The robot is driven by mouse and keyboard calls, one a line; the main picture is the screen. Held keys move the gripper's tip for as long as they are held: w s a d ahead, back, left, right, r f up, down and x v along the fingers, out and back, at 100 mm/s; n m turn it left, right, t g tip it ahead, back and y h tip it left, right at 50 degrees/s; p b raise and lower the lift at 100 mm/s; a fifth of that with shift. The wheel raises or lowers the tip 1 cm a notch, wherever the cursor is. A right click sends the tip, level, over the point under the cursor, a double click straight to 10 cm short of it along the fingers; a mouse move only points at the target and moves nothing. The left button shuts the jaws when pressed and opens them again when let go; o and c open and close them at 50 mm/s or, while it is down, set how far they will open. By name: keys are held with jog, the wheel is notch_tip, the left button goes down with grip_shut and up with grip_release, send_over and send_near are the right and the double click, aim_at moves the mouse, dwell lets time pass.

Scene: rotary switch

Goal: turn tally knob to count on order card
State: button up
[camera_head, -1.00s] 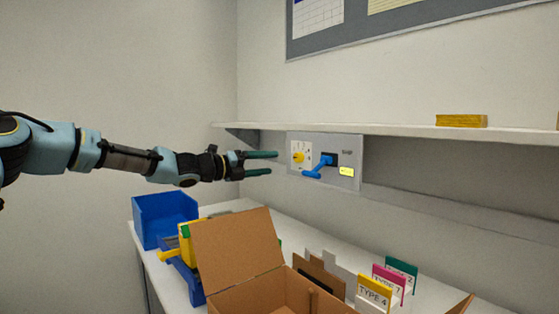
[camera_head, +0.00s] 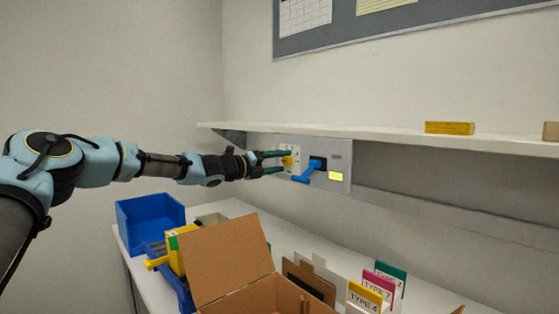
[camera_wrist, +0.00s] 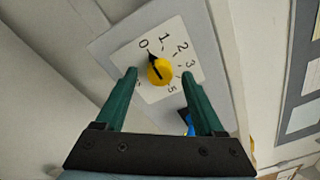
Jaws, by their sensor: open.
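The yellow tally knob (camera_head: 288,160) sits on a white dial plate on the grey wall panel (camera_head: 341,160). In the wrist view the knob (camera_wrist: 161,71) has a black pointer directed at the 0 mark. The marks 0, 1, 2, 3 and 5 show on the plate (camera_wrist: 172,33); one finger hides part of the scale. My gripper (camera_head: 283,161) is open, its green fingers on either side of the knob. In the wrist view a gap shows between each fingertip of my gripper (camera_wrist: 159,76) and the knob. I cannot make out which card is the order card.
A blue lever (camera_head: 306,173) and a small lit yellow display (camera_head: 336,176) are on the panel, right of the knob. A shelf (camera_head: 390,139) runs just above. Below are an open cardboard box (camera_head: 225,262), a blue bin (camera_head: 150,222) and coloured TYPE cards (camera_head: 366,297).

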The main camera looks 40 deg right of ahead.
grip_shut()
dwell(0.7)
